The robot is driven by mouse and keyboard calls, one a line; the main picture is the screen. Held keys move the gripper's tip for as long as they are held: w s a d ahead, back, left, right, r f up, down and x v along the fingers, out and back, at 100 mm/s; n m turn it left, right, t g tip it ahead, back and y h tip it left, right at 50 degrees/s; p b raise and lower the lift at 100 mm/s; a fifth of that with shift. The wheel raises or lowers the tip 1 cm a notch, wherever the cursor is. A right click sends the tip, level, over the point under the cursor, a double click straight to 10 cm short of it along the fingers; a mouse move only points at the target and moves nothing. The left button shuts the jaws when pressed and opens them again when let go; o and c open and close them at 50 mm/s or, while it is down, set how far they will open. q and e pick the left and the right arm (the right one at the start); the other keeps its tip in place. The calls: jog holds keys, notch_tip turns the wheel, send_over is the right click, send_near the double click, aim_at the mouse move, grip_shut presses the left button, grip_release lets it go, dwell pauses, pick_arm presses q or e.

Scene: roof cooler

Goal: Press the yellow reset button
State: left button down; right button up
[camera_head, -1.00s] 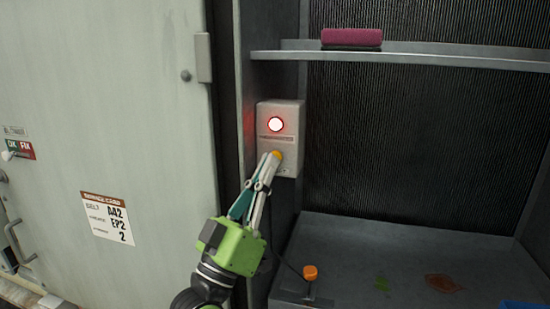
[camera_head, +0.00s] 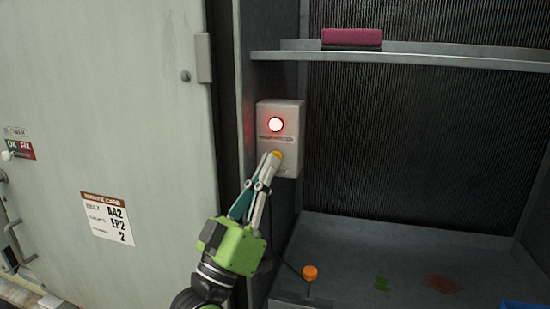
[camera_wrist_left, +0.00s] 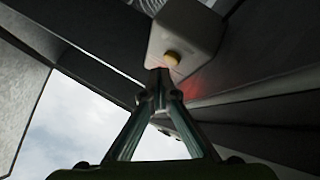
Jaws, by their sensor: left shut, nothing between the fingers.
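The yellow button (camera_head: 278,155) sits on the lower front of a light grey box (camera_head: 290,135) on the cabinet's inner left wall. A round lamp (camera_head: 275,124) above it glows white with a red ring. My left gripper (camera_head: 270,157) is shut and empty, its tips right at the button's left edge in the head view. In the left wrist view the button (camera_wrist_left: 172,58) shows just beyond the closed fingertips (camera_wrist_left: 158,76). I cannot tell whether they touch it. My right gripper is not in view.
A shelf (camera_head: 420,61) above holds a dark red block (camera_head: 351,38). An orange knob (camera_head: 310,272) stands on the cabinet floor, with green and reddish stains to its right. A pale door panel (camera_head: 110,130) with a service card (camera_head: 107,217) fills the left.

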pick_arm(q)
jog(key=shift+w, duration=0.15)
jog(key=shift+w+d, duration=0.1)
jog(key=shift+w, duration=0.15)
jog(key=shift+w+d, duration=0.15)
jog(key=shift+w, duration=0.25)
dwell(0.6)
jog(key=shift+s, duration=0.15)
jog(key=shift+s+a, duration=0.25)
jog(key=shift+s, duration=0.45)
jog(key=s, duration=0.1)
jog(key=s+a+p, duration=0.1)
jog(key=s, duration=0.1)
jog(key=s+p, duration=0.1)
jog(key=shift+s+a, duration=0.3)
jog(key=shift+s, duration=0.05)
